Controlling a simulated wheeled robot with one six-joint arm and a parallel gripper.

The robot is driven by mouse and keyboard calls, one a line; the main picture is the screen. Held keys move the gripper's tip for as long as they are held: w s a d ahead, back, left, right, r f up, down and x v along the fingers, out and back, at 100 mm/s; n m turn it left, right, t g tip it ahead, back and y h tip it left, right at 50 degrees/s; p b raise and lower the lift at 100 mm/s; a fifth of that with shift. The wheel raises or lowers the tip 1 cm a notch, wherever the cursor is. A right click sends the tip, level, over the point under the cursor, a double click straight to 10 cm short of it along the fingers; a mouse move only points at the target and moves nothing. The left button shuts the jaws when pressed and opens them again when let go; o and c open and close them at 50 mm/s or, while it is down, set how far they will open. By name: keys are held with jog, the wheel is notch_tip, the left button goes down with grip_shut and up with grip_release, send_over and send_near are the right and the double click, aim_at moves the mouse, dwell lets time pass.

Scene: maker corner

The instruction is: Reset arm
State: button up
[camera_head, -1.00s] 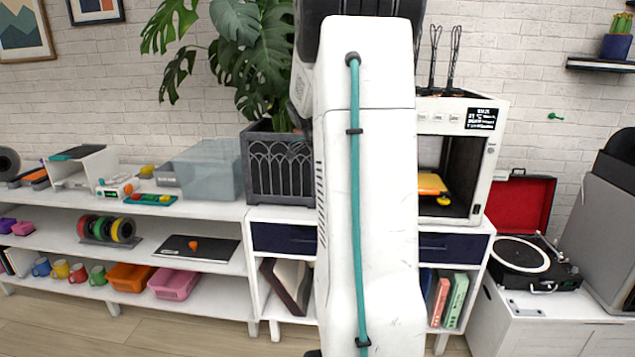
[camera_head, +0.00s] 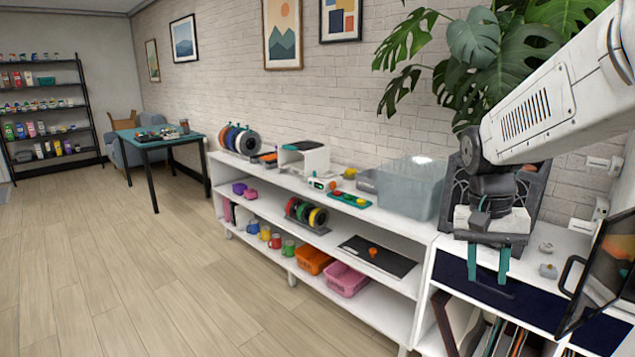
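My gripper (camera_head: 488,268) hangs at the end of my white arm on the right, pointing down. Its two teal fingers are apart with a gap between them, and nothing shows in the gap. It is in front of the white cabinet (camera_head: 430,290) with the dark blue drawer front (camera_head: 520,304) and the dark planter (camera_head: 535,192). The gripper hides part of the planter and cabinet. I cannot tell whether it touches the cabinet.
A white shelf unit holds a clear bin (camera_head: 412,190), spools (camera_head: 306,214), cups and an orange bin (camera_head: 313,260). A dark-framed door panel (camera_head: 606,272) stands close right of my gripper. A teal table (camera_head: 155,137) stands at the back left. The wooden floor (camera_head: 120,270) at left is clear.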

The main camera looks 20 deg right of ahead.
jog(key=s+a+n+t, duration=0.1)
jog(key=s+a+n, duration=0.2)
jog(key=a, duration=0.6)
jog(key=s+a+r+n+t, duration=0.1)
jog(key=s+a+n, duration=0.3)
jog(key=a, duration=0.5)
jog(key=shift+r+n+t+y, duration=0.3)
jog(key=shift+n+t, duration=0.3)
jog(key=shift+n, duration=0.6)
jog(key=shift+s, duration=0.1)
